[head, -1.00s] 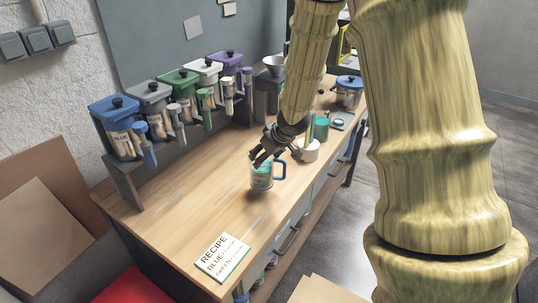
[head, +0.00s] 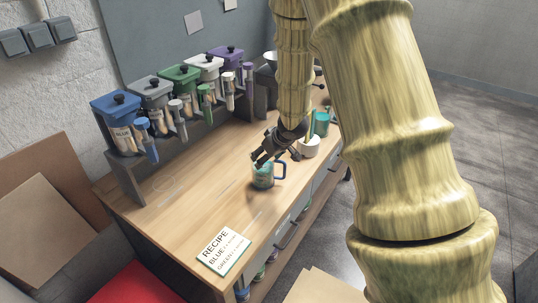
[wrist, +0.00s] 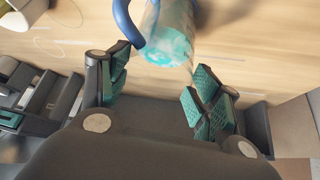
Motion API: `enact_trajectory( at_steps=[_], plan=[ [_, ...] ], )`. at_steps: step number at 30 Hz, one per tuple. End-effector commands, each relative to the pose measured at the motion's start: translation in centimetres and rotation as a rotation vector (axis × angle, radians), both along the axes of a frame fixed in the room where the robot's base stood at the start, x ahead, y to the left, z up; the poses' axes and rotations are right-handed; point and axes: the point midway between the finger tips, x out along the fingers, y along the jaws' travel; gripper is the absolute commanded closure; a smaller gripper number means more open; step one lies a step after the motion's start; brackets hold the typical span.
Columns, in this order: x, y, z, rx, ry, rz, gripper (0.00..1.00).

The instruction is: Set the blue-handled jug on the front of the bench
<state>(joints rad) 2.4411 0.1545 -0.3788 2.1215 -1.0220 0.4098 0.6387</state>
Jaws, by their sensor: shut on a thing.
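The blue-handled jug (head: 262,180) is a clear, upright vessel with teal contents and a blue handle on its right. It is at the front part of the wooden bench (head: 185,205), beyond the recipe card. I cannot tell whether its base touches the top. My gripper (head: 258,162) is at the jug's upper part and shut on it, tilted down from the right. In the wrist view the jug (wrist: 168,40) shows at the top, past the teal finger pads, with its blue handle to the left. The pads' contact with it is not clear.
A recipe card (head: 224,250) lies near the bench's left end. A white cup (head: 309,148) and a teal container (head: 322,124) stand right of the jug. Several lidded dispensers (head: 165,92) line the back. The bench top between jug and card is clear.

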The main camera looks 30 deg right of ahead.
Motion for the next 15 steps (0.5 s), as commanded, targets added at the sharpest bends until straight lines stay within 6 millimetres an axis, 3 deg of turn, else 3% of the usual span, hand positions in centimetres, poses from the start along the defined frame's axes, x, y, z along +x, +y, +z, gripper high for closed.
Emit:
enact_trajectory(
  at_steps=[5, 6, 9, 15],
  plan=[
    [0.0, -0.05, -0.22, 0.001, -0.001, -0.001, 1.0],
    [-0.04, -0.06, -0.18, 0.0, 0.0, 0.0, 0.29],
    [-0.05, -0.07, -0.18, 0.001, 0.0, -0.001, 0.14],
    [-0.03, -0.05, -0.17, 0.0, 0.0, 0.0, 0.14]
  ],
)
